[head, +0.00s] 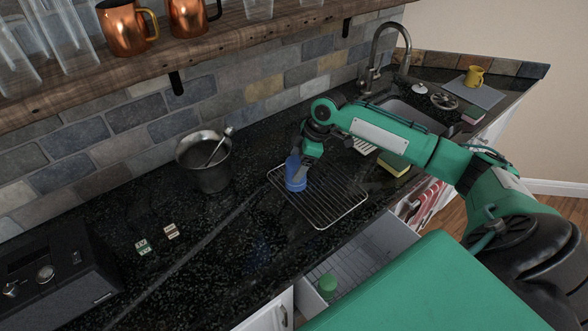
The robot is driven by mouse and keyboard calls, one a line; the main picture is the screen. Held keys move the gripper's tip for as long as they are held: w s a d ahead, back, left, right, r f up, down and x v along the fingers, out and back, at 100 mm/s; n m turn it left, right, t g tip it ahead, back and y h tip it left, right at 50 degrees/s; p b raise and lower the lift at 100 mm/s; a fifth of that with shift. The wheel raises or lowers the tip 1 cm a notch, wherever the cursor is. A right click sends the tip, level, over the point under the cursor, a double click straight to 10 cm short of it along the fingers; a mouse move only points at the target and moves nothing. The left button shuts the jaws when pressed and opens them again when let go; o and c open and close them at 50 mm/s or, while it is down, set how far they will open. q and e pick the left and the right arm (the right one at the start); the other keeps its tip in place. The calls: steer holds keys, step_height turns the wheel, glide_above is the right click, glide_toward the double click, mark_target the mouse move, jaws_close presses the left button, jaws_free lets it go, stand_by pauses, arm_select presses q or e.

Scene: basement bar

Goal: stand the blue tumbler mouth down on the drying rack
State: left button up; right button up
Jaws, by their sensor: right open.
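The blue tumbler (295,180) is upright at the left back part of the wire drying rack (328,215), and it appears to rest on the wires. It is too small to tell surely which end its mouth is. My right gripper (307,160) is open, right beside the tumbler's upper part and partly in front of it. Whether the fingers touch it cannot be seen. My left gripper is not in view.
A metal bucket (205,175) stands left of the rack. An open drawer (360,255) holds a green item (327,283). A shelf (200,50) with mugs hangs above. The rack's front is clear.

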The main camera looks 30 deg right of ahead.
steer(key=p+v, duration=0.5)
steer(key=v, duration=1.2)
steer(key=shift+a+r, duration=0.2)
steer(key=shift+r, duration=0.3)
